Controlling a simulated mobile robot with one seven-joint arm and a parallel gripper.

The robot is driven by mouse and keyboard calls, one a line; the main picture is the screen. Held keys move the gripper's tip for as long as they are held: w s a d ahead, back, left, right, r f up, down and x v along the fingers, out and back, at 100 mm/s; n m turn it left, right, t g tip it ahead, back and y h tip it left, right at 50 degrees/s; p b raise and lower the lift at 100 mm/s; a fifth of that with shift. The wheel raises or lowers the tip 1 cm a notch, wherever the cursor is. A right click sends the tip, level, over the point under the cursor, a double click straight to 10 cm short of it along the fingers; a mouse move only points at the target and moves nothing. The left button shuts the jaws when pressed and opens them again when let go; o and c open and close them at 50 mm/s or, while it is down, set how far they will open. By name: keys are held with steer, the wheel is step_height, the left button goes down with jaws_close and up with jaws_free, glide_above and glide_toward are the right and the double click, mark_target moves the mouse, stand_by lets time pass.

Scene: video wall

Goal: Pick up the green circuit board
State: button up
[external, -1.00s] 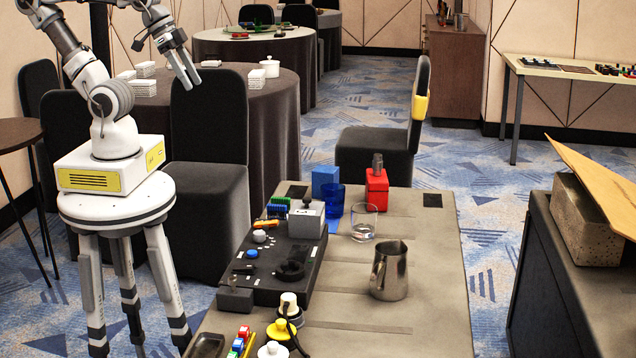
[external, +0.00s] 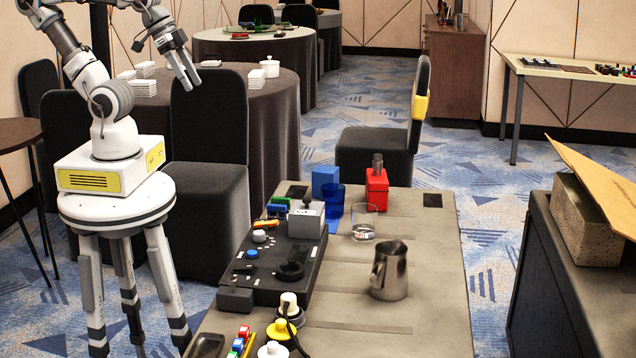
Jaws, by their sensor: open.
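My gripper (external: 187,78) is open and empty, raised in front of a black chair back, well left of and above the worktable (external: 390,320). I cannot clearly make out a green circuit board. A small green and blue piece (external: 278,206) at the far left of the worktable may be it, but it is too small to be sure. It sits by the back end of a black control panel (external: 265,290), far from my gripper.
A grey box (external: 306,220) stands on the panel. Nearby are a blue cup (external: 333,200), red block (external: 377,187), clear glass (external: 364,222) and metal pitcher (external: 389,270). Yellow and white knobbed items (external: 281,330) stand in front. The worktable's right side is mostly clear.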

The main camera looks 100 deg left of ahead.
stand_by(0.4)
steer(key=o, duration=0.6)
steer(key=shift+c, duration=0.2)
steer(key=m+g+y+b, duration=0.6)
steer(key=m+y+b, duration=0.6)
steer(key=m, duration=0.6)
glide_toward(280, 200)
steer(key=shift+y, duration=0.7)
steer(key=x, duration=0.2)
steer(key=f+b+x, duration=0.1)
steer(key=x, duration=0.2)
steer(key=shift+w+f, duration=0.15)
steer(key=shift+w, duration=0.05)
steer(key=shift+s+b+x, duration=0.2)
steer(key=shift+b+x, duration=0.35)
steer(key=shift+x, duration=2.1)
